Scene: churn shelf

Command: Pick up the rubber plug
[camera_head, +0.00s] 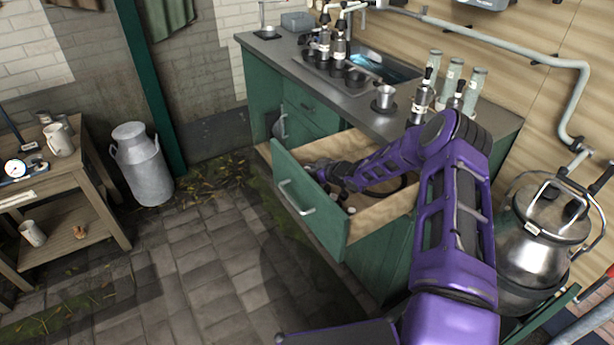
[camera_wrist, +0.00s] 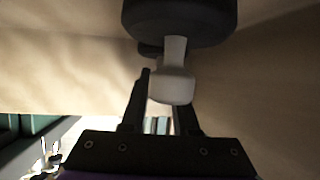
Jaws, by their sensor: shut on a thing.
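My gripper (camera_head: 328,177) is inside the open green drawer (camera_head: 300,200) under the counter. In the wrist view my gripper (camera_wrist: 163,84) is shut on the pale end of what looks like the rubber plug (camera_wrist: 177,20). It has a wide dark round body, a pale stem and a thicker pale end between the fingers. The right finger is partly hidden behind the pale end. In the head view my arm and gripper hide the plug. I cannot tell whether it touches the drawer floor.
The drawer's front and pale side walls surround my gripper. A dark curved thing (camera_head: 397,188) lies in the drawer. Above is the counter (camera_head: 390,122) with a metal cup (camera_head: 384,97) and bottles (camera_head: 470,90). A milk churn (camera_head: 141,163) stands left; the paved floor between is clear.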

